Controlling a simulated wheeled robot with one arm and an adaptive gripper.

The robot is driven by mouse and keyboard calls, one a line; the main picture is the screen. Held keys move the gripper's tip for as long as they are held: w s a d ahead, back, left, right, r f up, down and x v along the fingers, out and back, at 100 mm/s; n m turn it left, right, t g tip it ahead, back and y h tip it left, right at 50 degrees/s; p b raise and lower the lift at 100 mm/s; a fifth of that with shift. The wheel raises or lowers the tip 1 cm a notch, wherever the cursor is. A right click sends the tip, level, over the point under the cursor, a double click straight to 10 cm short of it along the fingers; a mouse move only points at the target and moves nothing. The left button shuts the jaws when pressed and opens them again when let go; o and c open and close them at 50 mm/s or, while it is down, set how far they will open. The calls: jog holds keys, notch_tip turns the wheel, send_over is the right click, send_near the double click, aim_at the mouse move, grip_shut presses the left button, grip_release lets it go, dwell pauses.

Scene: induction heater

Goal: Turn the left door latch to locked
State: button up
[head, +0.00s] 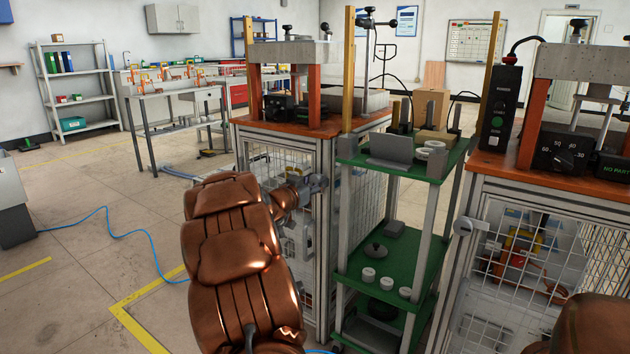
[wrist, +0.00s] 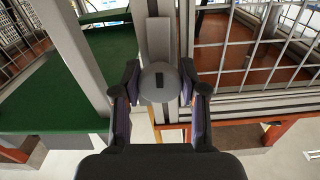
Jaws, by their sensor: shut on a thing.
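The left door latch (wrist: 159,82) is a round grey disc with a short dark slot, centred in the wrist view on the grey frame post. The slot runs upright in that picture. My gripper (wrist: 160,90) is shut on the latch, with one dark finger on each side of its rim. In the head view, my gripper (head: 306,188) is at the upper right corner of the left cabinet's mesh door (head: 285,165). The latch is small there, and its turn cannot be read. The door appears to lie flush with its frame.
A green shelf rack (head: 400,165) stands close to the right of the left cabinet, carrying a box and small white parts. The right cabinet has its own round latch (head: 466,227). A blue hose (head: 110,232) lies on the floor at left, where there is open room.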

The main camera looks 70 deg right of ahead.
jog(key=shift+w+m+p, duration=0.1)
jog(key=shift+m+p, duration=1.15)
jog(key=shift+m, duration=0.25)
jog(key=m+b, duration=0.1)
jog(key=m, duration=0.3)
jog(key=shift+f+m, duration=0.1)
jog(key=shift+m, duration=0.3)
jog(key=m+b, duration=0.2)
jog(key=m, duration=0.3)
jog(key=shift+w+b, duration=0.1)
jog(key=shift+b, duration=0.3)
jog(key=shift+m+b, duration=1.1)
jog(key=shift+m, duration=1)
jog(key=o, duration=1.1)
jog(key=shift+r, duration=0.2)
jog(key=shift+o, duration=0.2)
